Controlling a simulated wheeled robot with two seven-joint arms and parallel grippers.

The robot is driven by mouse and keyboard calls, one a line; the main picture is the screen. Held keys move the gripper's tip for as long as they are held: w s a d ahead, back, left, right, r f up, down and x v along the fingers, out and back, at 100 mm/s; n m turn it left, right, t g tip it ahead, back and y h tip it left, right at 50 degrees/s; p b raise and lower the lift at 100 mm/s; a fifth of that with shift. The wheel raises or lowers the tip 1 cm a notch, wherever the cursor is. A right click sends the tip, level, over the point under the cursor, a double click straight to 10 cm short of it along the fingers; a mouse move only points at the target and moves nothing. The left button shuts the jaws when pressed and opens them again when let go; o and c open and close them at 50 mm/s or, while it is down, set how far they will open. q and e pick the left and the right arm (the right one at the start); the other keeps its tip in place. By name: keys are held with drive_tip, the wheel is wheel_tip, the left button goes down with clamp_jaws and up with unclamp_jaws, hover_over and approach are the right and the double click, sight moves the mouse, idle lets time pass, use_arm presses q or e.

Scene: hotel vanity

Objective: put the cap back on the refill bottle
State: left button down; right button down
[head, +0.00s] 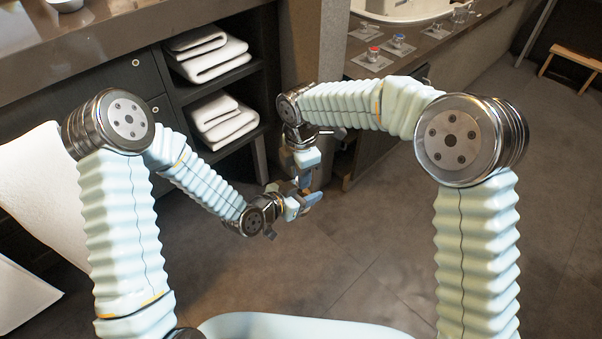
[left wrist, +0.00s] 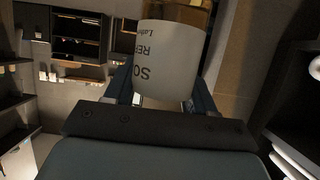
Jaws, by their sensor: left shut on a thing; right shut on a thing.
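The refill bottle (left wrist: 168,62) shows in the left wrist view, with an amber body and a white label whose lettering is upside down there. My left gripper (head: 303,205) is shut on it, with a finger on each side of the label. The bottle's upper edge in that view is cut off. My right gripper (head: 303,181) points down just above the left one in the head view. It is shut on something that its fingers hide. I cannot make out the cap in either view, nor whether it touches the bottle.
A dark counter (head: 90,45) with shelves of folded white towels (head: 222,120) stands at the left. A second counter (head: 425,50) at the back right carries a basin and small items with red and blue tops. Open floor (head: 360,250) lies below the grippers.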

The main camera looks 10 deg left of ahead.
drive_tip(key=c, duration=0.9)
unclamp_jaws()
drive_tip(key=shift+r, duration=2.25)
drive_tip(key=o, duration=0.5)
drive_tip(key=shift+o, duration=0.2)
wheel_tip(320, 180, up, 12)
